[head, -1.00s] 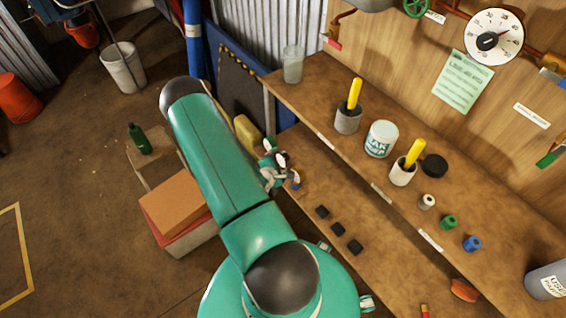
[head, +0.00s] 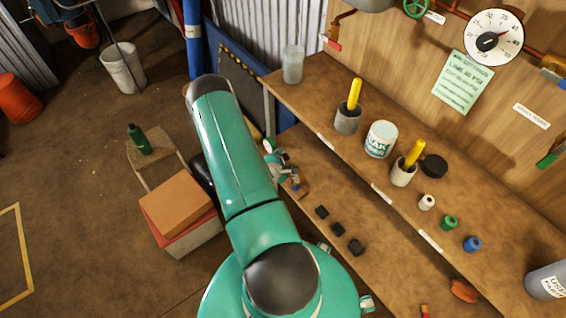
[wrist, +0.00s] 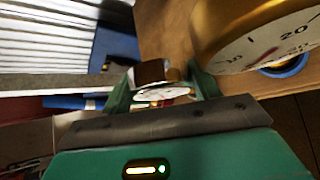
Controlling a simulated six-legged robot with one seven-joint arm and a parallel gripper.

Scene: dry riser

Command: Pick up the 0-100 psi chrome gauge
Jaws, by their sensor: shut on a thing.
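My gripper (wrist: 162,88) shows in the wrist view with its green fingers closed on a small gauge (wrist: 160,94). Its white dial with a bit of red shows between the fingers; its range cannot be read. In the head view my gripper (head: 282,165) is partly hidden behind my arm, above the left end of the lower shelf; the held gauge cannot be made out clearly there. A brass-rimmed gauge (wrist: 245,35) with a white dial, "20" on it, looms large at upper right of the wrist view, apart from the fingers.
The upper shelf (head: 315,95) holds a glass jar (head: 293,65), a white can (head: 381,139) and cups with yellow-handled tools. Several black blocks (head: 338,229) lie on the lower shelf. A wall gauge (head: 496,38) hangs upper right. An orange-brown box (head: 178,203) stands left of my arm.

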